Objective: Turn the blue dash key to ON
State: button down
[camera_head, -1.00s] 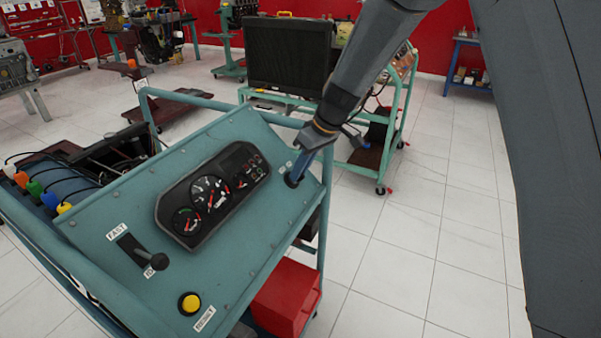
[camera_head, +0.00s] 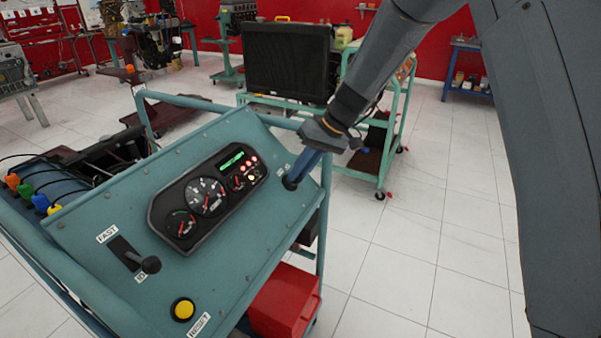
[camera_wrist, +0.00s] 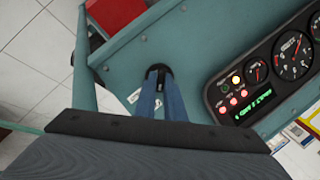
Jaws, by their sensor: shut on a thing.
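The teal dash panel (camera_head: 235,270) fills the lower left of the head view. My gripper (camera_head: 293,180) reaches down to the key switch at the panel's upper right corner. In the wrist view my gripper (camera_wrist: 160,82) has its two blue fingers shut on the key at the dark round switch (camera_wrist: 158,71). The key itself is mostly hidden between the fingers, so its colour and angle are hard to tell. The gauge cluster (camera_head: 207,195) is lit, with a green display and red and yellow lamps. The lit cluster also shows in the wrist view (camera_wrist: 262,75).
A FAST-marked lever (camera_head: 148,264) and a yellow button (camera_head: 182,309) sit on the panel's lower part. A red box (camera_head: 285,300) is below the panel. A radiator cart (camera_head: 286,60) stands behind. The floor at right is clear.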

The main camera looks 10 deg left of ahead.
jog(key=shift+s+f, duration=0.2)
jog(key=shift+f, duration=0.1)
jog(key=c, duration=1.8)
grip_release()
jog(key=shift+s, duration=0.1)
jog(key=shift+c, duration=0.2)
jog(key=shift+w, duration=0.25)
jog(key=shift+r, duration=0.15)
jog(key=b+v, duration=0.1)
jog(key=v, duration=0.6)
jog(key=shift+d+r, duration=0.2)
jog(key=shift+r, duration=0.15)
jog(key=shift+d, duration=0.1)
